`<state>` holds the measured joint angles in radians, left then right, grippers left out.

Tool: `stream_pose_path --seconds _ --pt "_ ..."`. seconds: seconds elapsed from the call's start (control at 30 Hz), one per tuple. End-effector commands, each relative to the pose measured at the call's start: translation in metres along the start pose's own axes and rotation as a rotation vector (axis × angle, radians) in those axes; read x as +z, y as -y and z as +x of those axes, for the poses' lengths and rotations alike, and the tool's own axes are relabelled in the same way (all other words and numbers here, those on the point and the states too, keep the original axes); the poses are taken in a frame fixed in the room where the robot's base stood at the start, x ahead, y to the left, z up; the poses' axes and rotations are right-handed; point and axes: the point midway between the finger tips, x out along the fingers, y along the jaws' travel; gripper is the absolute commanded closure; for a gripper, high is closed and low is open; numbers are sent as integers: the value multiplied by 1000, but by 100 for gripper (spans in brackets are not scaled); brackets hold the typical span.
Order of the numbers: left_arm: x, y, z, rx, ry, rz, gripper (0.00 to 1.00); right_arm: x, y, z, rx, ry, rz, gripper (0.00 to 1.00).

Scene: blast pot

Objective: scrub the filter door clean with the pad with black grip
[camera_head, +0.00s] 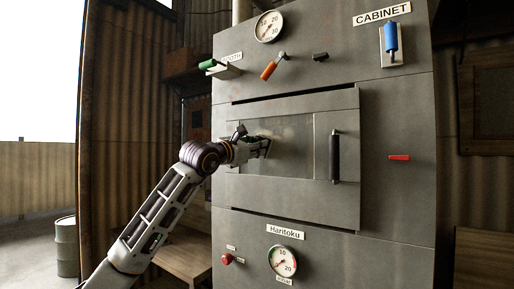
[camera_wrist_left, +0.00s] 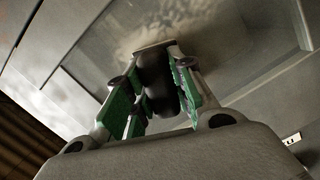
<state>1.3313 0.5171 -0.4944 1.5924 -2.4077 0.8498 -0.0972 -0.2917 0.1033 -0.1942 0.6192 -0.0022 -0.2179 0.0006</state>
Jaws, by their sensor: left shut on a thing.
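The filter door (camera_head: 345,205) is a grey panel on the front of the cabinet, with a vertical black handle (camera_head: 334,157) at its right side. A paler rectangular area (camera_head: 290,140) lies in its middle, and cloudy dust marks (camera_wrist_left: 150,32) show on it in the left wrist view. My left gripper (camera_head: 262,148) is at the left part of this area. In the left wrist view its fingers (camera_wrist_left: 155,90) are shut on the black grip (camera_wrist_left: 156,80) of the pad. The pad's face is mostly hidden; I cannot tell whether it touches the door. My right gripper is not in view.
Above the door are a gauge (camera_head: 269,26), an orange lever (camera_head: 269,70), a green handle (camera_head: 208,64) and a blue handle (camera_head: 391,37). Below are a red knob (camera_head: 227,259) and another gauge (camera_head: 283,261). A bench (camera_head: 185,255) stands at the lower left.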

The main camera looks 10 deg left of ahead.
Motion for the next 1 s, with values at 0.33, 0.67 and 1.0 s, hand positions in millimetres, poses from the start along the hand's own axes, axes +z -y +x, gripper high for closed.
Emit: stream_pose_path --seconds 0.33,0.67,1.0 --pt "4 8 1 -1 3 0 100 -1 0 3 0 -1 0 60" --pt "12 25 4 -3 4 0 100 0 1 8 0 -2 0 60" --pt "15 32 5 -3 2 1 100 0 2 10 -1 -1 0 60"
